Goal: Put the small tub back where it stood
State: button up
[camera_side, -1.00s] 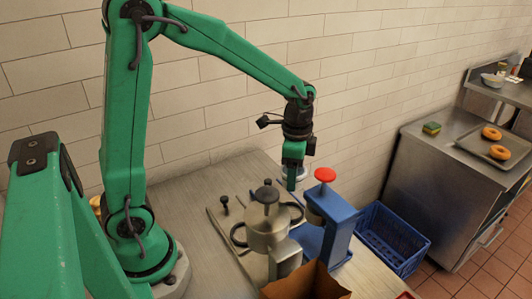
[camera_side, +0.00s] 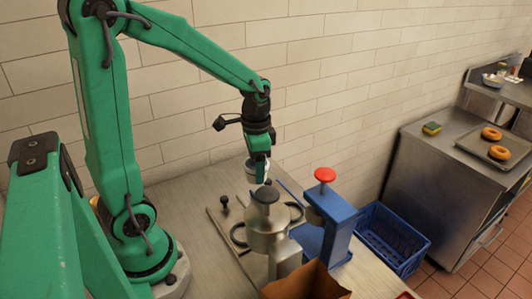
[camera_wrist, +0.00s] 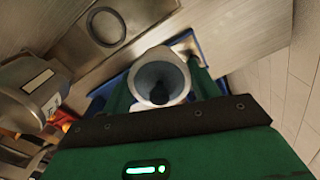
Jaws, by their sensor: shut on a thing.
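The small tub (camera_wrist: 146,72) is round and pale, with a grey-blue inside and a dark patch in it. It sits between the two green fingers of my gripper (camera_wrist: 160,85), which is shut on it. In the side view my gripper (camera_side: 259,178) points down behind the kettle (camera_side: 268,228), and a bit of the tub's pale side (camera_side: 249,167) shows at its left. The tub appears held above the table, though its exact height is hard to tell. A blue-edged patch (camera_wrist: 190,42) shows beyond the tub in the wrist view.
A blue stand with a red knob (camera_side: 326,175) is right of the kettle. A brown paper bag (camera_side: 305,284) is in front. A blue crate (camera_side: 392,238) is to the right. The table (camera_side: 185,200) is bare left of the kettle's plate.

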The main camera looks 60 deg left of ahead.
jog(key=s+a+n, duration=0.3)
jog(key=s, duration=0.2)
jog(key=shift+s+a+f+n, duration=0.15)
jog(key=shift+a+f+n, duration=0.1)
jog(key=shift+n, duration=0.15)
jog(key=a+f, duration=0.2)
jog(key=a, duration=0.1)
jog(key=s+a+f, duration=0.1)
jog(key=a+f, duration=0.1)
jog(key=a, duration=0.2)
jog(key=s+a+f, duration=0.1)
jog(key=a+f, duration=0.2)
jog(key=a, duration=0.1)
jog(key=shift+s+a, duration=0.1)
jog(key=shift+a, duration=0.15)
jog(key=shift+f, duration=2)
jog(key=shift+f, duration=0.15)
jog(key=o, duration=1)
notch_tip(320, 180, up, 12)
